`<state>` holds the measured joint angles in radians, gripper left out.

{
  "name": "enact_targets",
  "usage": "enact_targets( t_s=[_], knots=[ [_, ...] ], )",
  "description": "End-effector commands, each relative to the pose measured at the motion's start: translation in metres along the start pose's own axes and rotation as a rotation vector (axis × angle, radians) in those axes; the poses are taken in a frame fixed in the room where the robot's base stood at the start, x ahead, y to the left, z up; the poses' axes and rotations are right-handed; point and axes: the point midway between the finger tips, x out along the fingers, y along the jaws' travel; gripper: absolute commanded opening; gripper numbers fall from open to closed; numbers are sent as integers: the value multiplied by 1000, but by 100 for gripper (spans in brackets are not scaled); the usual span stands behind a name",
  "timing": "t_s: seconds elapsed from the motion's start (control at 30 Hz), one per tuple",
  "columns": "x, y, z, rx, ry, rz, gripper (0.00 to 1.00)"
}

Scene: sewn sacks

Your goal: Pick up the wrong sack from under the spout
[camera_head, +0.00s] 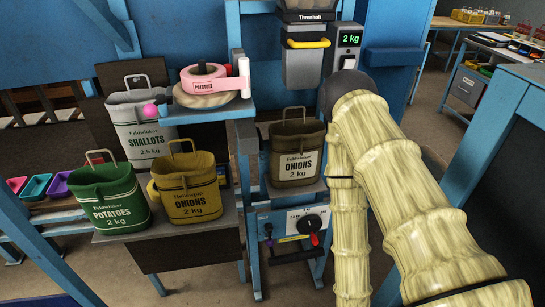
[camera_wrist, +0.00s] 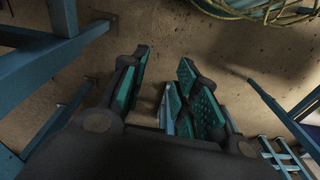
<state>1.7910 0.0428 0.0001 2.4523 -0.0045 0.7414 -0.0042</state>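A brown sack (camera_head: 297,168) marked "ONIONS 2 kg", with a loop handle, stands upright on a shelf directly under the grey spout (camera_head: 301,68). My gripper (camera_wrist: 164,66) shows in the wrist view with its teal-padded fingers spread apart and nothing between them. The wrist view shows floor and blue frame parts beyond the fingers, and no sack. In the head view my pale arm rises to the right of the brown sack; the gripper itself cannot be made out there.
A green "POTATOES" sack (camera_head: 112,212), a yellow "ONIONS" sack (camera_head: 189,199) and a grey "SHALLOTS" sack (camera_head: 143,143) stand at left. A pink "POTATOES" label roll (camera_head: 206,85) lies on a blue shelf. The display (camera_head: 349,39) reads 2 kg. Blue posts flank the spout.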

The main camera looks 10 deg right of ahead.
Motion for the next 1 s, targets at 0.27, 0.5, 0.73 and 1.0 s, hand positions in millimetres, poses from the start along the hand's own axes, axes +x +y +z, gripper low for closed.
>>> enact_targets(
  t_s=[0.27, 0.5, 0.73, 1.0],
  knots=[
    [-17, -5, -126, -15, 340, -17, 30],
    [-68, -9, -227, -33, 656, -30, 30],
    [-140, -12, -302, -46, 959, -39, 30],
    [-237, -13, -356, -56, 1294, -44, 30]
  ],
)
